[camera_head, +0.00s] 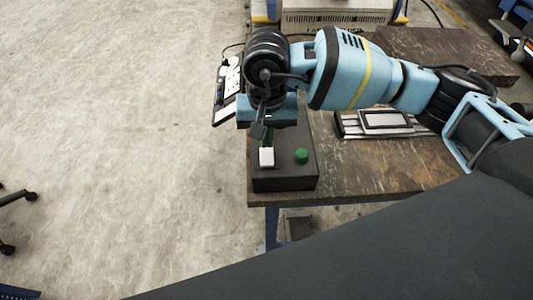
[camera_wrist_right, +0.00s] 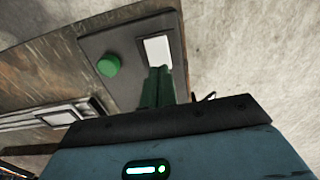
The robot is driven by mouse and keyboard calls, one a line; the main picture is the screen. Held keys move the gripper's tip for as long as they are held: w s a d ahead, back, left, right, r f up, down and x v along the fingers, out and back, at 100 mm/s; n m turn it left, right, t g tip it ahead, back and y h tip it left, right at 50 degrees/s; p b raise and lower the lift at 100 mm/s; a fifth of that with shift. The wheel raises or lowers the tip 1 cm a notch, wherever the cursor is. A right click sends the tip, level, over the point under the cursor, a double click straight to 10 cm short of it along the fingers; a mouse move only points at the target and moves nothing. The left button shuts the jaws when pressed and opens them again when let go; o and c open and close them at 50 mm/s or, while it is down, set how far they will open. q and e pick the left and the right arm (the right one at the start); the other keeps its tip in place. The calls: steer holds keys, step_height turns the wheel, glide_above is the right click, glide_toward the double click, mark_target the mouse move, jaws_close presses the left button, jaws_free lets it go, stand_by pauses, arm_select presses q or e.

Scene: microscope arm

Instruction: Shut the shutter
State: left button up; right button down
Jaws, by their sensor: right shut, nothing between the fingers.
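A dark control box (camera_head: 285,182) sits at the near left corner of the table. On its top are a white square button (camera_head: 267,157) and a round green button (camera_head: 301,156). My right gripper (camera_head: 268,142) points down over the box, just behind the white button. In the right wrist view my right gripper (camera_wrist_right: 159,72) has its green fingers together, with nothing between them. Their tips are close to the white button (camera_wrist_right: 157,50); I cannot tell if they touch it. The green button (camera_wrist_right: 108,65) is to their left. No shutter is recognisable. My left gripper is not in view.
The brown table (camera_head: 370,172) carries a metal plate with a framed rectangle (camera_head: 385,119) right of the box. A pale instrument (camera_head: 335,20) stands at the back. A second tabletop (camera_head: 445,50) is behind my arm. Bare floor (camera_head: 110,130) lies to the left.

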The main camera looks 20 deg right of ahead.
mark_target(266, 152)
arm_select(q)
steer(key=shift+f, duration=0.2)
arm_select(e)
steer(key=shift+f, duration=0.25)
